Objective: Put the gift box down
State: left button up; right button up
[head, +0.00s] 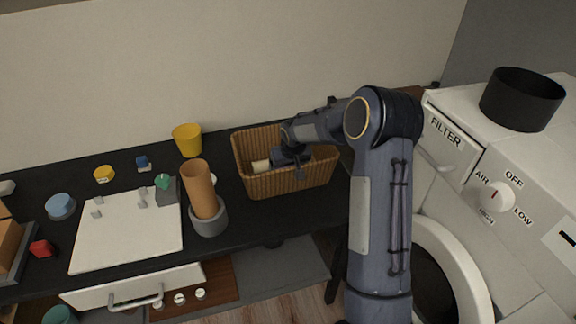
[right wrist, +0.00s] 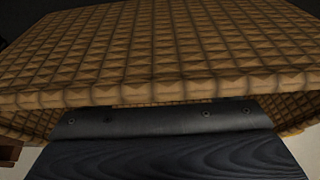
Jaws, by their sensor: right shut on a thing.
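My right gripper (head: 287,158) reaches down into the wicker basket (head: 290,183) on the black counter, inside its rim. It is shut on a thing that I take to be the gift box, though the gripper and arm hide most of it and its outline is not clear. A small cream-coloured thing (head: 261,166) shows in the basket beside the gripper, to its left; I cannot tell whether it is part of what is held. In the right wrist view the basket's weave (right wrist: 180,50) fills the upper part, very close. My left gripper is not in view.
Left of the basket stand an orange cylinder in a grey holder (head: 209,222) and a yellow cup (head: 187,140). A white board (head: 130,235) and several small items lie farther left. A white machine (head: 500,200) with a black pot (head: 521,98) stands at right. Counter space around the basket is narrow.

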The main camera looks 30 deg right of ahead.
jog(key=shift+f+b, duration=0.6)
jog(key=shift+f, duration=0.05)
jog(key=o, duration=1)
jog(key=shift+r, duration=0.2)
jog(key=shift+r+p, duration=0.75)
jog(key=shift+r, duration=0.15)
jog(key=v, duration=1.1)
jog(key=s+a+r+y, duration=0.1)
jog(key=s+a+r, duration=0.2)
jog(key=s, duration=0.5)
jog(key=s+a+r+y, duration=0.1)
jog(key=s+a+r, duration=0.2)
jog(key=s, duration=0.5)
jog(key=s+a+f+y, duration=0.1)
jog(key=s+a, duration=0.3)
jog(key=s, duration=0.3)
jog(key=s+a+f+n+t+y, duration=0.1)
jog(key=s+a+f, duration=0.1)
jog(key=s+a, duration=0.3)
jog(key=s+b, duration=0.1)
jog(key=s, duration=0.2)
jog(key=shift+s+a+y, duration=0.25)
jog(key=shift+y, duration=0.15)
jog(key=shift+f, duration=0.15)
